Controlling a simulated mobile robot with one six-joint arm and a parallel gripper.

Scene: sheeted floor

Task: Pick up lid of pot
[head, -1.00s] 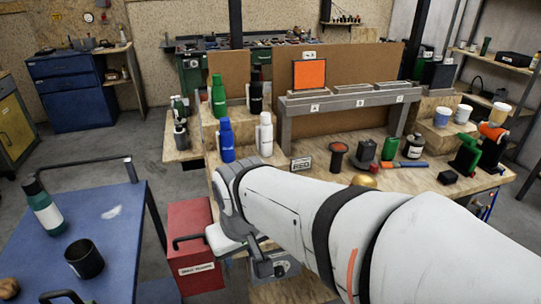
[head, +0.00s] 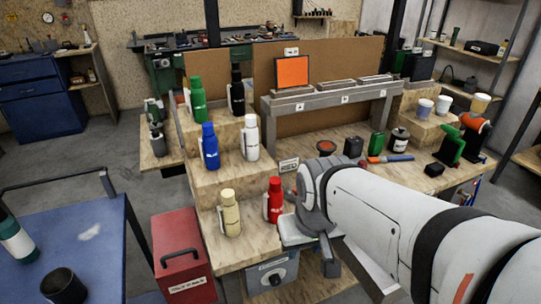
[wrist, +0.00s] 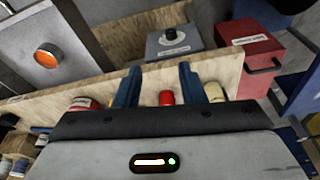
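I cannot make out a pot or a pot lid in the current views. My gripper (wrist: 158,84) shows in the wrist view with its two blue fingers spread apart and nothing held between them. A red bottle (wrist: 166,98) appears just beyond the gap, and a cream bottle (wrist: 214,92) lies to the right of the right finger. In the head view, my arm reaches over the front of the wooden bench, with its end beside the red bottle (head: 274,200). The fingertips are hidden there. My arm covers part of the bench top.
Cream (head: 230,212), blue (head: 210,147), white (head: 251,138), green (head: 198,97) and black bottles stand on wooden steps. A red toolbox (head: 183,258) stands left of the bench; a grey box with a knob (head: 273,277) is below its front. A blue table (head: 90,245) is at left.

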